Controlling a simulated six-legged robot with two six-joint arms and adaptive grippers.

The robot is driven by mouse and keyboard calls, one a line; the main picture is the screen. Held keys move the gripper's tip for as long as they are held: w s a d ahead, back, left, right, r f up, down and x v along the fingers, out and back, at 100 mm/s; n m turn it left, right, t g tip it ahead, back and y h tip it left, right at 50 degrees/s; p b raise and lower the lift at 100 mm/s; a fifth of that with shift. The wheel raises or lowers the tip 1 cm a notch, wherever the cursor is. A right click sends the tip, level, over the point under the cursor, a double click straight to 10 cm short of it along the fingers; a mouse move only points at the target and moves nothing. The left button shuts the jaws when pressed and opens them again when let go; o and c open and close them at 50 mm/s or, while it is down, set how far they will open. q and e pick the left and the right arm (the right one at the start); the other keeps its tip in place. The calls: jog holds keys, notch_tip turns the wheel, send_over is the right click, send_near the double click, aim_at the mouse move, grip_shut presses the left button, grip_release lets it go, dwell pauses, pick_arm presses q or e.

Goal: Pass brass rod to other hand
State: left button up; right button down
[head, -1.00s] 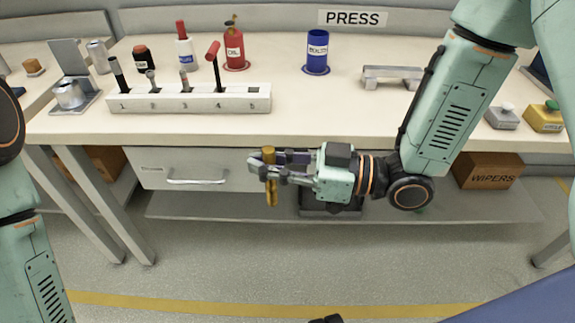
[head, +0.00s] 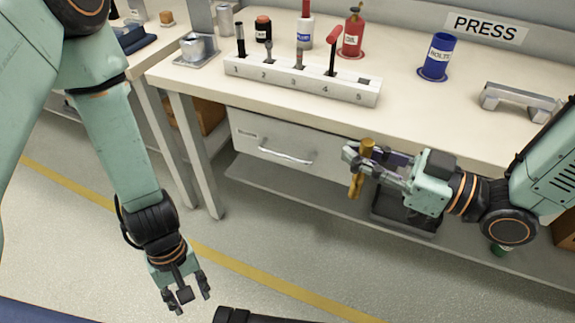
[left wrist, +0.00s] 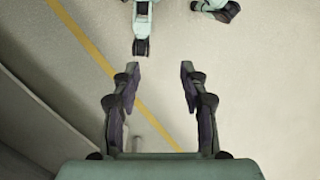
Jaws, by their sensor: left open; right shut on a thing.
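The brass rod (head: 356,184) is held roughly upright, slightly tilted, in front of the bench in the head view. My right gripper (head: 366,160) is shut on it, with the rod standing out above and below the fingers. My left gripper (head: 187,304) hangs low at the bottom left of the head view, over the floor, pointing down. It is open and empty, well to the left of the rod and below it. In the left wrist view its two fingers (left wrist: 160,78) stand apart with bare floor between them. The rod does not show in that view.
The bench (head: 215,80) carries a numbered tool rack (head: 290,80), a blue cup (head: 438,57) and a red extinguisher-shaped bottle (head: 352,38). A drawer (head: 270,135) is under its top. Open floor lies between my two grippers, with a yellow line (head: 240,266) across it.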

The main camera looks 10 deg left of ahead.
pick_arm(q)
jog(key=w+d+r+n+h, duration=0.75)
jog(key=d+r+h, duration=0.3)
jog(key=d, duration=0.35)
jog(key=w+d+r+n+t+h, duration=0.35)
jog(key=w+r+h, duration=0.4)
jog(key=r, duration=0.55)
jog(key=shift+m+y, duration=0.5)
jog(key=shift+w+d, duration=0.15)
jog(key=shift+d, duration=1.9)
jog(key=shift+w+d, duration=0.15)
jog(key=shift+d, duration=1.9)
jog(key=shift+w+d, duration=0.15)
jog(key=shift+d, duration=1.9)
jog(key=shift+c, duration=0.4)
grip_shut()
